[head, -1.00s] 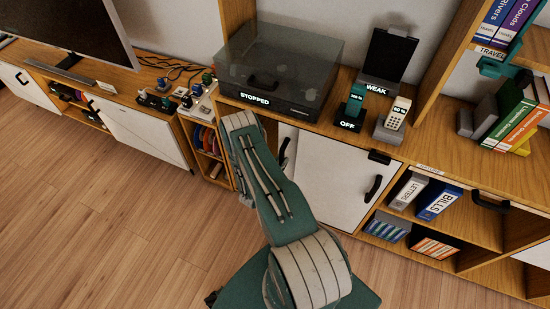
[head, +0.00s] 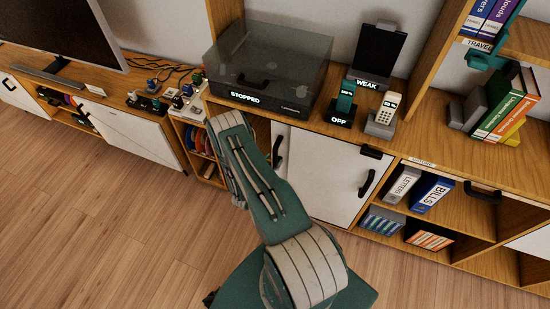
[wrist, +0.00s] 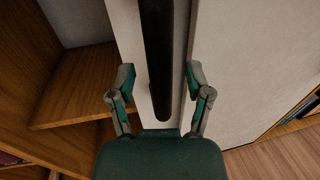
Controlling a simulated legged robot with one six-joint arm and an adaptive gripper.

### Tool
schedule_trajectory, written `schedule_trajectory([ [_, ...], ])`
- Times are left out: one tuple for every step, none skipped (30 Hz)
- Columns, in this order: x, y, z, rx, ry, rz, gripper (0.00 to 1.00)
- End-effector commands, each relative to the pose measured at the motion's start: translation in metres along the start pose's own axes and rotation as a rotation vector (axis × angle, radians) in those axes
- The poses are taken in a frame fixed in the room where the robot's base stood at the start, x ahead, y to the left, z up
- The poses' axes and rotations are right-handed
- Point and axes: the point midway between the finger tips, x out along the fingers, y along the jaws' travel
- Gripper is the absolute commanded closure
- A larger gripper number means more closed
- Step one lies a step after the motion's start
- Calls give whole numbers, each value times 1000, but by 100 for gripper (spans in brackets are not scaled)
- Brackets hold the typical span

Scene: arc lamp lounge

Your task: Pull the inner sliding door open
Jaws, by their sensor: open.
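The inner sliding door shows as a narrow pale strip (wrist: 119,22) in the wrist view, partly covered by the white outer door (wrist: 235,60) to its right. Its dark upright bar handle (wrist: 157,55) runs down between my fingers; it also shows in the head view (head: 278,152). My gripper (wrist: 160,78) is open, with one finger on each side of the handle's lower part. I cannot tell whether either finger touches it. In the head view my arm hides most of the gripper. The outer door (head: 325,175) has its own black handle (head: 367,183) there.
An open wooden compartment with a shelf (wrist: 75,88) lies left of the inner door. The wood floor (head: 110,240) is clear.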

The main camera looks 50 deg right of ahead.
Motion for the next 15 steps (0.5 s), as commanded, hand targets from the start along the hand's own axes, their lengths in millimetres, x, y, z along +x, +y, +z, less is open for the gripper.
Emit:
schedule_trajectory([
  [-10,1,0,-3,1,6,35],
  [-16,1,0,-4,1,6,35],
  [-24,2,0,-4,0,7,35],
  [-30,2,0,-3,0,7,35],
  [-37,2,0,-4,0,7,35],
  [-45,2,0,-4,0,8,35],
  [-51,1,0,-3,-1,7,35],
  [-57,2,-1,-3,0,8,35],
  [-64,2,-1,-3,0,7,35],
  [-70,2,-1,-3,0,7,35],
  [-75,1,-1,-3,0,6,35],
  [-81,1,-1,-2,-1,6,35],
  [-86,1,-1,-2,0,6,35],
  [-90,1,-1,-2,0,5,35],
  [-94,1,-1,-3,1,4,35],
])
